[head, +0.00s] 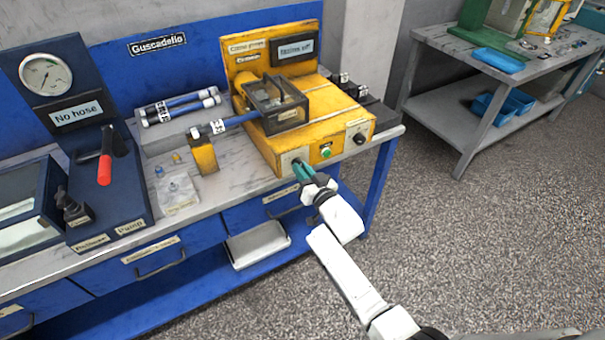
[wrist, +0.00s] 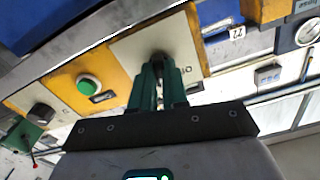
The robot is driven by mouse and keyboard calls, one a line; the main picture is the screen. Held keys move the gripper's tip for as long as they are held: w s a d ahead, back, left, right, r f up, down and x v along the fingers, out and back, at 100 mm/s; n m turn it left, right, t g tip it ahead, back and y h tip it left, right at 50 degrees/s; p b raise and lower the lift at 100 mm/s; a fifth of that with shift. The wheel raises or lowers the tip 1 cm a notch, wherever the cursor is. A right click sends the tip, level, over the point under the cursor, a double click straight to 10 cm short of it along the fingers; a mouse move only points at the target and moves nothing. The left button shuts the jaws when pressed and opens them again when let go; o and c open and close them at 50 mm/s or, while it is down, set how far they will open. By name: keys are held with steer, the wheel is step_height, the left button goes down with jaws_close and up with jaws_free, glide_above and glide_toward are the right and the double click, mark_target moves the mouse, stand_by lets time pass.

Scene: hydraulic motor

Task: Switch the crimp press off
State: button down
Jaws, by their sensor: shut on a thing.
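The yellow crimp press (head: 262,147) stands at the right end of the blue bench. Its front face carries a light grey plate (head: 287,162) at the left, a green button (head: 326,152) in the middle and a black knob (head: 360,138) at the right. My gripper (head: 299,166) is at the left plate. In the wrist view its green fingers (wrist: 158,72) are closed around a small dark switch handle (wrist: 160,57) on the grey plate (wrist: 190,45). The fingers hide most of the handle, so its position cannot be read. The green button (wrist: 89,86) shows beside them.
A gauge panel with a red lever (head: 105,165) stands at left. A grey tray (head: 257,245) sits below the bench.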

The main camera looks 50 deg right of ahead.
steer(key=n+b, duration=0.3)
steer(key=n, duration=0.8)
steer(key=shift+n, duration=0.4)
stand_by(0.3)
steer(key=c, duration=1.1)
jaws_free()
steer(key=shift+c, duration=0.2)
steer(key=shift+s, duration=0.1)
steer(key=v, duration=1)
steer(key=shift+s+p, duration=0.3)
steer(key=shift+p, duration=0.15)
